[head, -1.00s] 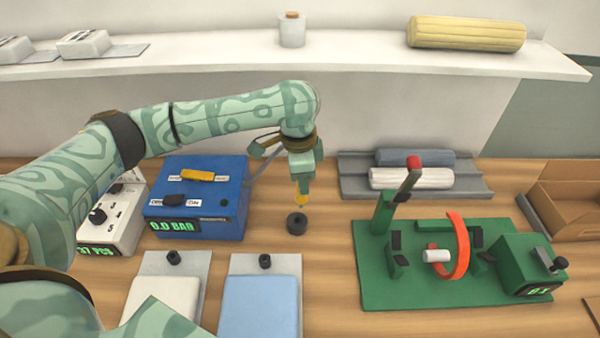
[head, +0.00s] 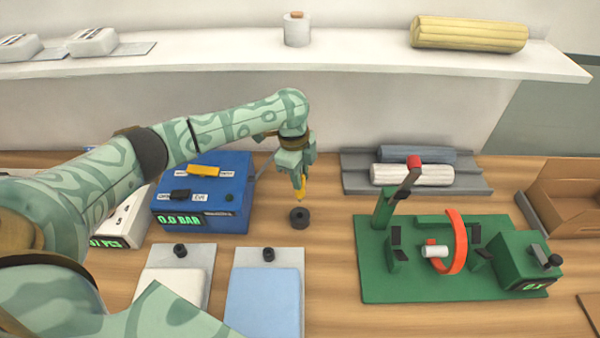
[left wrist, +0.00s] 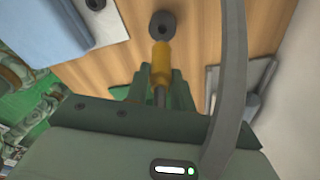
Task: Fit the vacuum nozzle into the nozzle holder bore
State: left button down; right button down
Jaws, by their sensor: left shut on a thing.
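My left gripper (head: 300,176) is shut on the yellow vacuum nozzle (head: 300,190), which points downward. The nozzle holder (head: 299,218) is a short dark cylinder with a bore in its top, standing on the wooden table. In the head view the nozzle tip is just above and behind the holder. In the left wrist view the nozzle (left wrist: 161,62) lies in line with the holder (left wrist: 162,25), its tip close to the holder's near rim. I cannot tell whether they touch; the tip does not show inside the bore. My right gripper is not in view.
The blue vacuum box (head: 208,205), reading 0.0 BAR, stands left of the holder. A grey hose (left wrist: 235,70) crosses the left wrist view. White (head: 175,283) and blue (head: 262,300) pads lie in front. A green fixture (head: 400,285) stands right, with bare table between.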

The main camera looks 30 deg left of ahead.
aim_at(300, 200)
pick_arm(q)
jog(key=shift+f+b, duration=1.3)
jog(key=shift+f, duration=1.95)
jog(key=shift+p, duration=0.55)
jog(key=shift+f+b, duration=0.65)
jog(key=shift+f, duration=0.9)
jog(key=c, duration=1.1)
grip_release()
jog(key=shift+r, duration=0.1)
